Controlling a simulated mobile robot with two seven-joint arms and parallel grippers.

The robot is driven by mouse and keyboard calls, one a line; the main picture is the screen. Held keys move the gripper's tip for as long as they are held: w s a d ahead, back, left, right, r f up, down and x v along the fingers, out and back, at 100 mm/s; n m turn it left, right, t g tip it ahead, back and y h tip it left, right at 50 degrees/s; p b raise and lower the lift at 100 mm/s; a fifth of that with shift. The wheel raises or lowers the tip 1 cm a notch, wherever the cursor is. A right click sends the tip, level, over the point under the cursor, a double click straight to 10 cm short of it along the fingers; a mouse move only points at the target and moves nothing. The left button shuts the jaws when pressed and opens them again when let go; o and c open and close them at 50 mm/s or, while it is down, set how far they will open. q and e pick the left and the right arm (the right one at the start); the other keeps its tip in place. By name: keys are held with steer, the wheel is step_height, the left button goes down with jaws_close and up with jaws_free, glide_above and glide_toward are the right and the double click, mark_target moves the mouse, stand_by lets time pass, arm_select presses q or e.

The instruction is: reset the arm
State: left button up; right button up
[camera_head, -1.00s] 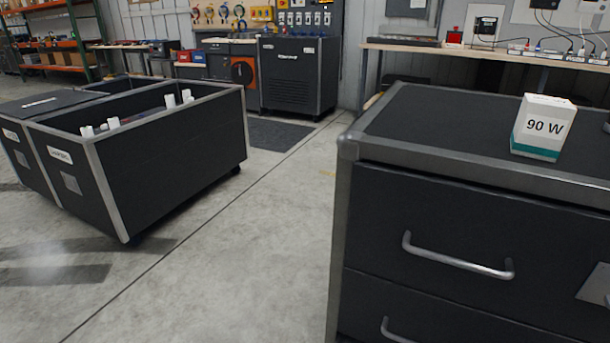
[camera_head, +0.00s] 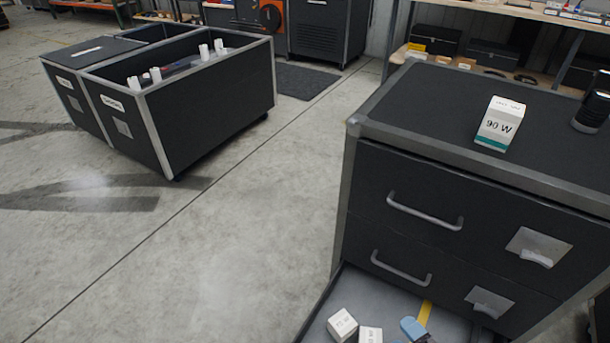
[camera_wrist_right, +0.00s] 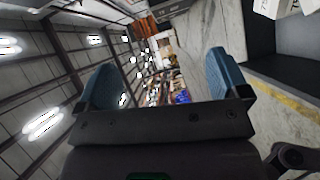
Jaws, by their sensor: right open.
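My right gripper (camera_wrist_right: 160,78) is open and empty, its two blue fingers wide apart in the right wrist view. The right wrist camera looks out sideways across the hall, with ceiling lights on the left. In the head view, a blue fingertip (camera_head: 411,328) shows at the bottom edge, over the open bottom drawer (camera_head: 345,290) of the dark cabinet. Two white boxes (camera_head: 342,325) lie in that drawer, left of the fingertip. The rest of the right arm is out of the head view. My left gripper is in neither view.
The dark cabinet (camera_head: 440,100) carries a white and teal 90 W box (camera_head: 499,123) and a black object (camera_head: 592,108) on top. Open dark totes (camera_head: 205,105) stand at the left. A workbench (camera_head: 470,75) is behind the cabinet. The floor between is clear.

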arm_select(q)
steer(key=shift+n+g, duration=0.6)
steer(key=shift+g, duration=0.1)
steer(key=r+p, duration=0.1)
steer(key=p, duration=0.1)
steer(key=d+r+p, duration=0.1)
steer(key=p, duration=0.2)
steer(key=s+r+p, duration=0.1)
steer(key=p, duration=0.1)
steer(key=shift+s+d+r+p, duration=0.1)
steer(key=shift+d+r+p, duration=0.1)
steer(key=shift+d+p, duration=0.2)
arm_select(e)
steer(key=s+d+r+m+g+h, duration=0.2)
steer(key=s+r+m+g+h, duration=0.2)
steer(key=s+r+m, duration=0.9)
steer(key=m+h, duration=0.2)
steer(key=m, duration=0.5)
steer(key=shift+d, duration=0.3)
